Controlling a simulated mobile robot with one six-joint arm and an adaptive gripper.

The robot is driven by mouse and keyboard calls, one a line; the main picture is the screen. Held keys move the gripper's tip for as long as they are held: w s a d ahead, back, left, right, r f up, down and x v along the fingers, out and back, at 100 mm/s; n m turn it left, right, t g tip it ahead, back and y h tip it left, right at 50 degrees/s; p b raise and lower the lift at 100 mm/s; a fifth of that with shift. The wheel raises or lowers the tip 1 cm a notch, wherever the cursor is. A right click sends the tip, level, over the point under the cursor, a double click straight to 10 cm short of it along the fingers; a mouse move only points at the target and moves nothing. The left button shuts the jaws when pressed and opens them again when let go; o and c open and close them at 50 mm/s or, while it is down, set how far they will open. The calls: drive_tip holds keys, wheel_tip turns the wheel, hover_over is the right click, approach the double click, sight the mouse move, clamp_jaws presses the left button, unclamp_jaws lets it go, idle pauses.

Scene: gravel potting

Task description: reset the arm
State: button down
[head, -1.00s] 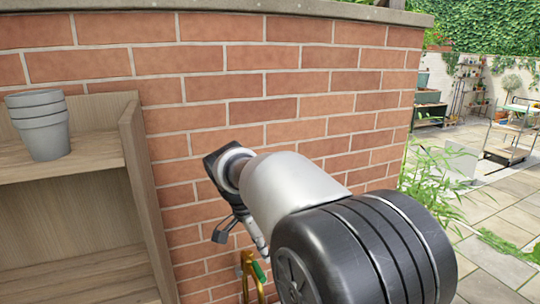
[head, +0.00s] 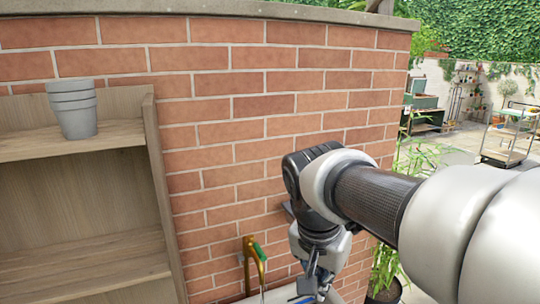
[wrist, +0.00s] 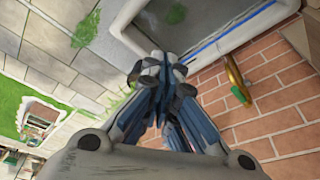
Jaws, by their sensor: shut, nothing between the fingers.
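My gripper (wrist: 160,72) is shut and empty. In the wrist view its fingertips meet near the middle, over the rim of a grey basin (wrist: 205,25). In the head view my gripper (head: 316,284) hangs downward at the bottom, in front of the brick wall and right of the brass tap. My arm reaches in from the right edge and bends down at the wrist.
A brass tap (head: 254,258) with a green handle stands at the brick wall (head: 235,120); it also shows in the wrist view (wrist: 236,80). Stacked grey pots (head: 73,108) stand on a wooden shelf (head: 80,141) at left. A potted plant (head: 385,275) is right of my wrist. Paving lies open beyond.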

drive_tip(key=s+d+f+n+t+b, duration=0.1)
drive_tip(key=s+d+f+n, duration=0.1)
drive_tip(key=s, duration=0.6)
drive_tip(key=s+d+f+n+t+y+b, duration=0.1)
drive_tip(key=s+f+n, duration=0.3)
drive_tip(key=s, duration=0.5)
wheel_tip(320, 180, down, 2)
drive_tip(key=shift+s+d+f+n+y+b, duration=0.1)
drive_tip(key=shift+s+d+n+y+b, duration=0.25)
drive_tip(key=shift+d, duration=0.55)
